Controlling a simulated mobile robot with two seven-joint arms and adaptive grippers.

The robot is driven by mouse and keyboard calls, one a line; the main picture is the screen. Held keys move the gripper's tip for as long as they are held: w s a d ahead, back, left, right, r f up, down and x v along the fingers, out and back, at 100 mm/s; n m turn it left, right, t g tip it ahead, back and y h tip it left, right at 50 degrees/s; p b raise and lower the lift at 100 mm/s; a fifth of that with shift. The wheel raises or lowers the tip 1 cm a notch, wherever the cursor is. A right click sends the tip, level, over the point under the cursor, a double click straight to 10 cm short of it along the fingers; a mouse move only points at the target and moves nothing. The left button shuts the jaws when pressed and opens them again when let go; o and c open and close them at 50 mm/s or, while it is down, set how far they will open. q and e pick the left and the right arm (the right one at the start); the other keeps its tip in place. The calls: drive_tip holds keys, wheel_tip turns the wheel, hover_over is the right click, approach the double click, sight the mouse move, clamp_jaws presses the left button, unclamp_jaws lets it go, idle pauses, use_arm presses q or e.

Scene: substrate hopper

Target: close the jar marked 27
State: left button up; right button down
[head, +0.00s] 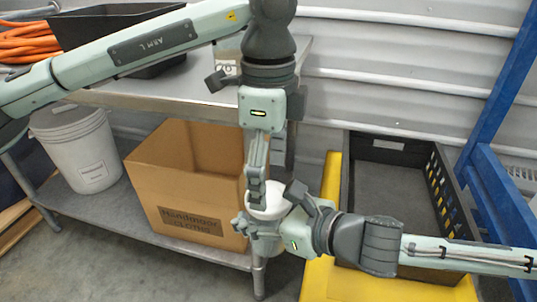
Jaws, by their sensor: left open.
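A small whitish jar (270,208) is in the middle of the head view, in front of the cardboard box and above the floor. Its marking cannot be read, so I cannot tell whether it is the one marked 27. My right gripper (262,232) reaches in from the right and is shut around the jar's body, hiding part of it. My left gripper (257,198) points down from above, open, with its fingertips at the jar's top. I cannot tell whether they touch it. Whether the white top is a lid or an open rim is unclear.
A steel table (150,97) holds a black bin (85,28), an orange hose (25,45) and a partly hidden pale labelled thing (227,68). Below are a white bucket (80,147) and a cardboard box (187,178). A black crate (388,150) rests on a yellow support at right, beside blue posts.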

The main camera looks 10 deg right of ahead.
sight(269, 195)
use_arm(q)
drive_tip(key=shift+f, duration=2)
drive_tip(key=c, duration=1.2)
drive_tip(key=m, duration=0.9)
drive_tip(key=shift+m, duration=0.4)
drive_tip(key=o, duration=1.3)
drive_tip(key=shift+r, duration=0.1)
